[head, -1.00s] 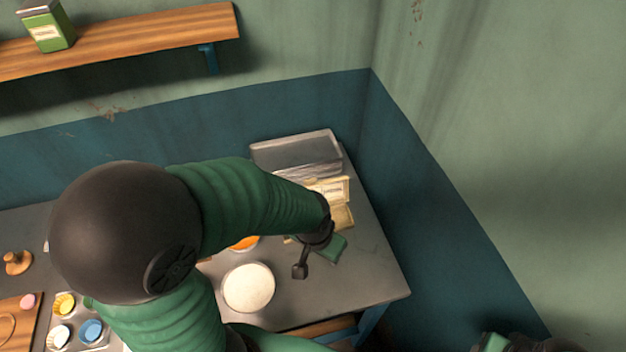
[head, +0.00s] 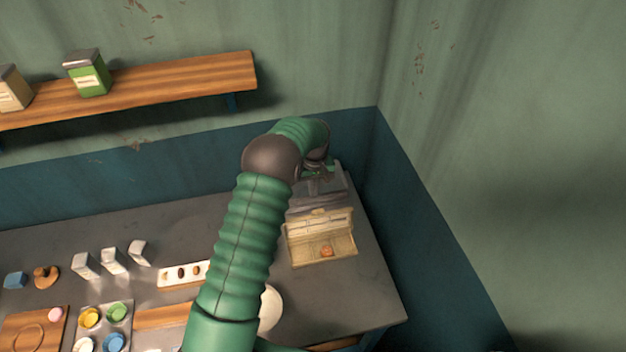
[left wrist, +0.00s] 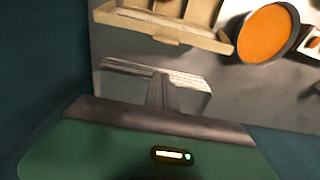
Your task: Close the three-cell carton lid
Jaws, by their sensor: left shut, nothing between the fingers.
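The tan carton (head: 321,248) stands near the right end of the table in the head view, with its lid (head: 320,222) raised at the back. A small orange-brown item (head: 327,251) sits in one cell; the other cells look empty. Part of the carton (left wrist: 178,30) crosses the top of the left wrist view. In the left wrist view the fingers (left wrist: 160,78) sit below the carton. My right gripper is out of view.
A white round dish (head: 271,308) is partly hidden by my left arm. An orange-filled bowl (left wrist: 265,33) shows in the left wrist view. A cup tray (head: 101,318) and several small cartons (head: 114,261) stand on the left. The table's front right is clear, and walls border the corner.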

